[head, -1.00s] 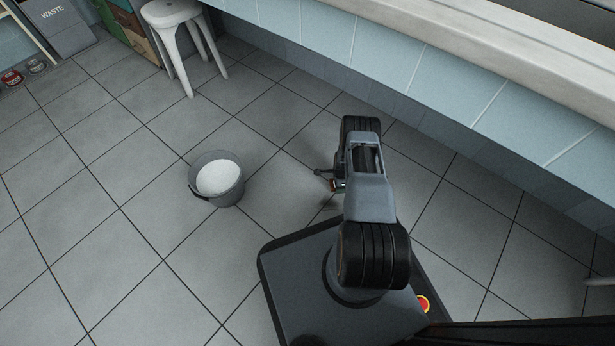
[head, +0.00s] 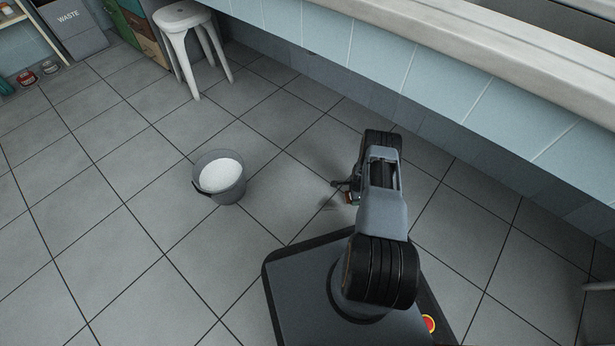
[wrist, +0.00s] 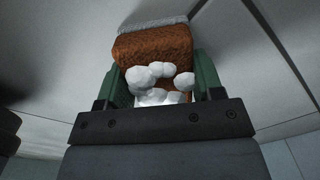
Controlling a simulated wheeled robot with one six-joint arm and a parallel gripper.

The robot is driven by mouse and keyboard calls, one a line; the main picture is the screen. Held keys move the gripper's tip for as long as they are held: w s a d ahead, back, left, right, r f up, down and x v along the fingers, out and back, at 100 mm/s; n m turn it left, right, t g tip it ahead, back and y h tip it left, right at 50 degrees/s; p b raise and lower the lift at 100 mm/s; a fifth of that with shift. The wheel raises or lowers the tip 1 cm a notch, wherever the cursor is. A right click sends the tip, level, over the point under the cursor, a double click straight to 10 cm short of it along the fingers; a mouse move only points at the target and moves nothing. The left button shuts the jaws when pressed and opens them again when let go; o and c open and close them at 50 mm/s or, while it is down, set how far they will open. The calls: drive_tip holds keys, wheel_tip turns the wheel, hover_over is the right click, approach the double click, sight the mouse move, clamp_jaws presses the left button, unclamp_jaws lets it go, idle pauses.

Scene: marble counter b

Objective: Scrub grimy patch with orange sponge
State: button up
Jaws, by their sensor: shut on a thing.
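The orange sponge (wrist: 155,48) with a grey layer along its far edge is held between the green fingers of my gripper (wrist: 160,88) in the wrist view. White foam (wrist: 158,75) clings to the sponge near the fingers. Whether the sponge touches the floor, I cannot tell.
A grey bucket (head: 229,190) filled with white suds stands on the floor left of my gripper. A white stool (head: 187,30) and a waste bin (head: 72,30) stand at the back left. A tiled counter (head: 450,90) runs along the right.

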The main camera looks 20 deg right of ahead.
drive_tip(key=shift+s+d, duration=0.25)
drive_tip(key=shift+s, duration=0.1)
drive_tip(key=shift+s+d+r, duration=0.15)
drive_tip(key=shift+s+r, duration=0.05)
drive_tip(key=shift+s, duration=0.05)
drive_tip(key=shift+d+r+p, duration=0.1)
drive_tip(key=shift+r+p, duration=0.5)
drive_tip(key=shift+r, duration=0.3)
drive_tip(key=shift+a+r+p, duration=0.2)
drive_tip(key=shift+r+p, duration=0.55)
drive_tip(key=shift+r, duration=0.3)
drive_tip(key=shift+r+p, duration=1.2)
drive_tip(key=shift+r, duration=0.65)
